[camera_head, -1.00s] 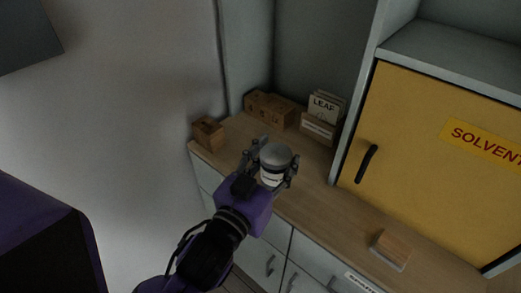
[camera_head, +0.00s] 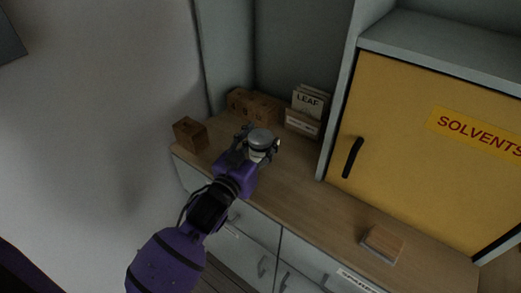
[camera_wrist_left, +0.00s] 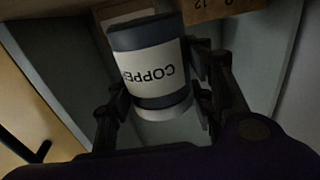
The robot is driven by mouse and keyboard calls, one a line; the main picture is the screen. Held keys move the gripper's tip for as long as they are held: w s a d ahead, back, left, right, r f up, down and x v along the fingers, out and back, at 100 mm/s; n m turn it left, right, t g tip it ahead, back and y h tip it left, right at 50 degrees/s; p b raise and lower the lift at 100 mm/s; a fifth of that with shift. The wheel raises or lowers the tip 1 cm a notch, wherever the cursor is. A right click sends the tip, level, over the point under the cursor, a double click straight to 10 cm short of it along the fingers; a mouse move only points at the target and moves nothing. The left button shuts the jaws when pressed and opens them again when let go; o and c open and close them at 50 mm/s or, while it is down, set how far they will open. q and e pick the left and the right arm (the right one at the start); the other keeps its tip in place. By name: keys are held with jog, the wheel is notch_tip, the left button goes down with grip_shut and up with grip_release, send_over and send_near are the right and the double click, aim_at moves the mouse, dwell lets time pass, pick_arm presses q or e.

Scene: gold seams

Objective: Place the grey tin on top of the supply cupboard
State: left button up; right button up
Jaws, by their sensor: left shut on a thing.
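The grey tin (camera_head: 262,138), with a lighter lid and a white label, is held in my left gripper (camera_head: 260,145) over the wooden counter. In the left wrist view the tin (camera_wrist_left: 150,65) fills the space between the fingers of the gripper (camera_wrist_left: 160,100), and its label reads COPPER upside down. I cannot tell the exact gap between the tin and the counter. A yellow-doored cupboard (camera_head: 400,145) marked SOLVENTS stands at the right with a grey top; no door or label in view reads as a supply cupboard. My right gripper is not in view.
The wooden counter (camera_head: 300,190) carries a small wooden box (camera_head: 190,133) at left, wooden blocks (camera_head: 252,105) behind, a holder with LEAF cards (camera_head: 304,118), and a wood-topped block (camera_head: 382,243) at front right. Grey drawers (camera_head: 253,243) lie below. The counter's middle is clear.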

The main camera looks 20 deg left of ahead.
aim_at(260, 151)
pick_arm(q)
jog(key=shift+w+a+f, duration=0.1)
jog(key=shift+w+f, duration=0.15)
jog(key=shift+w, duration=0.05)
jog(key=shift+f, duration=1.45)
jog(key=shift+s, duration=0.1)
jog(key=shift+f, duration=0.2)
jog(key=o, duration=1.3)
jog(key=shift+o, duration=0.2)
jog(key=shift+r, duration=0.1)
